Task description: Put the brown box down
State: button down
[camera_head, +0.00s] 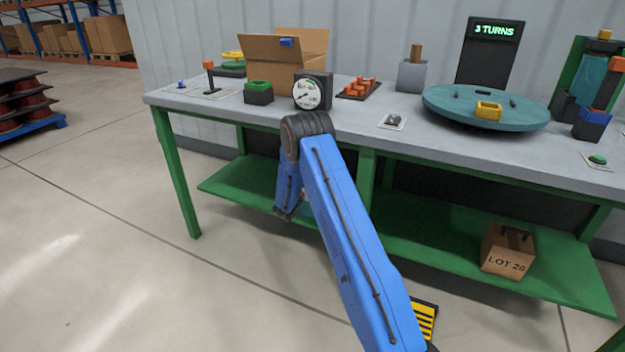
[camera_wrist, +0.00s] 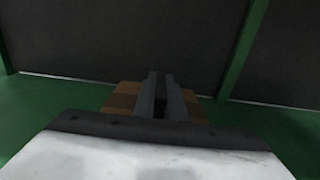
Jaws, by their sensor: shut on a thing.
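My gripper (camera_wrist: 160,88) is shut on a brown box (camera_wrist: 123,100) in the wrist view. The box shows on both sides of the dark fingers, and its lower part is hidden by my wrist. Green shelf surface (camera_wrist: 50,115) lies around it; I cannot tell whether the box touches it. In the head view my arm reaches under the workbench front, and my gripper and the held box are hidden. Another brown box marked "LOT 28" (camera_head: 507,252), with a dark handle, sits on the right of the green lower shelf (camera_head: 420,212).
The grey workbench top (camera_head: 350,118) above carries an open cardboard box (camera_head: 275,60), a gauge (camera_head: 312,92) and a teal turntable (camera_head: 450,105). Green legs (camera_head: 176,172) bound the shelf. The shelf looks bare between my arm and the marked box.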

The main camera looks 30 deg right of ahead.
jog(key=c, duration=1.8)
grip_release()
